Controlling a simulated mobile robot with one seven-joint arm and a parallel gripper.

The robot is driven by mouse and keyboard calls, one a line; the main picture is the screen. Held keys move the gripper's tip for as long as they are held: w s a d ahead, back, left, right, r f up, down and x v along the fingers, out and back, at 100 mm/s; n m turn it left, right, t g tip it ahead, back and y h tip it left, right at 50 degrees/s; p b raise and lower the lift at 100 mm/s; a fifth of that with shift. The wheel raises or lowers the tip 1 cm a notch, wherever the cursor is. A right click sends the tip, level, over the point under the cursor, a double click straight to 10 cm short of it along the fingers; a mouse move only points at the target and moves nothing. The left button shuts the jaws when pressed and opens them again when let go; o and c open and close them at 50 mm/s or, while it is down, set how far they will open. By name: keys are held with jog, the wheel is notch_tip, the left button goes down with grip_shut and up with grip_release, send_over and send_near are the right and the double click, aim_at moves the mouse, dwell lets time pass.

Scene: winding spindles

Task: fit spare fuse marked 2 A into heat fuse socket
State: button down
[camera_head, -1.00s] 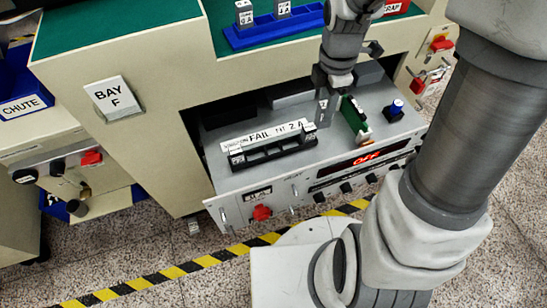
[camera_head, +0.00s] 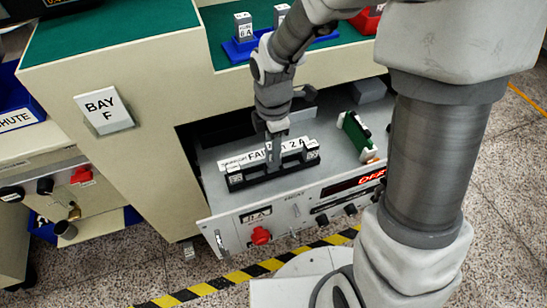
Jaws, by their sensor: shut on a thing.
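The black fuse holder (camera_head: 262,179) lies on the grey top of the pulled-out drawer unit, with a grey block (camera_head: 236,178) at its left end and another (camera_head: 312,152) at its right end. A white label strip (camera_head: 292,147) behind it reads in part "FAIL" and "2 A". My gripper (camera_head: 272,158) points down at the middle of the holder, shut on a small fuse that its fingers mostly hide. The fuse's marking cannot be read. I cannot tell whether it touches the socket or is seated in it.
A blue rack (camera_head: 240,50) on the green bench top holds more fuses, one marked 6 A (camera_head: 243,26). A green board (camera_head: 356,135) stands right of the holder. A red knob (camera_head: 261,236) and a red display (camera_head: 371,181) are on the drawer front.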

jog(key=shift+f+b, duration=0.7)
jog(key=shift+f, duration=1.15)
jog(key=shift+f, duration=0.15)
jog(key=c, duration=0.6)
grip_release()
